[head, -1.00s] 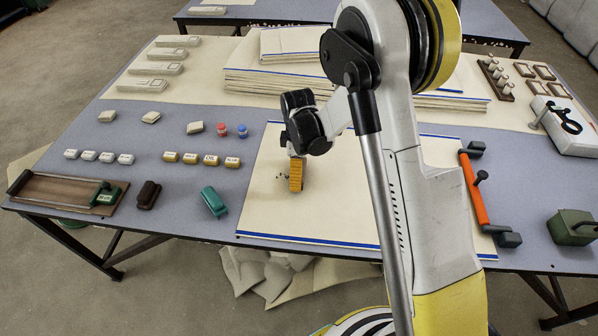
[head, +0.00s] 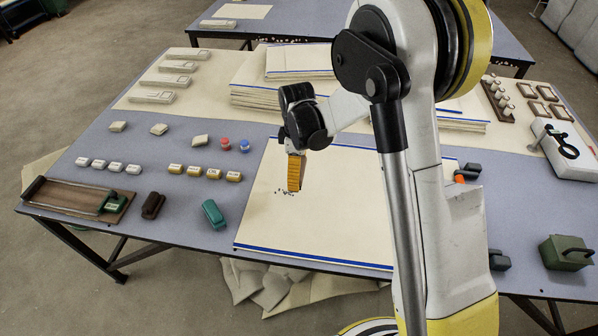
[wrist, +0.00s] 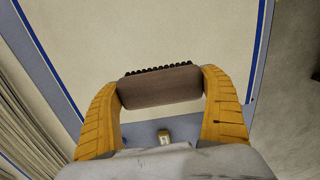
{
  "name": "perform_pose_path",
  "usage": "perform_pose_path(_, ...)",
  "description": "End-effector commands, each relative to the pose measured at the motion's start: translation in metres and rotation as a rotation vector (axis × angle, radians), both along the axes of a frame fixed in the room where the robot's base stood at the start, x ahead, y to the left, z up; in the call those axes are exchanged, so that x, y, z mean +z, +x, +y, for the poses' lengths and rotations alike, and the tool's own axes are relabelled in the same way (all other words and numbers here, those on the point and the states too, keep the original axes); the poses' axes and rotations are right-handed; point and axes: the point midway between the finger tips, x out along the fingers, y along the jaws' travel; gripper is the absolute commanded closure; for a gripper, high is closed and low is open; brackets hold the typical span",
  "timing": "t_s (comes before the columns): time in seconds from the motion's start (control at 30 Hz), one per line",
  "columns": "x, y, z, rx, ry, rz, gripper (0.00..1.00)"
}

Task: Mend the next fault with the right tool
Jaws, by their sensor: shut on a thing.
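My gripper (head: 295,188) is shut on a grey-brown block brush (wrist: 160,86) with a row of black bristles along its far edge in the wrist view. In the head view the yellow fingers hide the brush. The gripper is low over the cream cloth sheet (head: 340,205) with blue edge stripes. Small dark specks (head: 283,192) lie on the sheet beside and just under the fingertips. I cannot tell whether the bristles touch the cloth. In the wrist view no specks show past the brush.
White blocks (head: 115,167) and yellow-marked blocks (head: 205,173) stand left of the sheet, near a green tool (head: 213,214), a dark brown block (head: 152,205) and a wooden board (head: 65,199). Folded cloth stacks (head: 265,95) lie behind. A green box (head: 566,253) stands at the right. My arm hides the orange-handled tool's middle.

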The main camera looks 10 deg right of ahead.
Motion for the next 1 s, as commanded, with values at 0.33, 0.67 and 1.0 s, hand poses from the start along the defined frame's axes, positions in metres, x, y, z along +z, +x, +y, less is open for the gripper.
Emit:
perform_pose_path(0.33,-0.001,0.0,0.0,0.0,0.0,0.0,0.48)
perform_pose_path(0.67,-0.007,0.0,0.0,0.0,0.0,0.0,0.48)
perform_pose_path(1.0,-0.042,0.0,0.0,0.0,0.0,0.0,0.48)
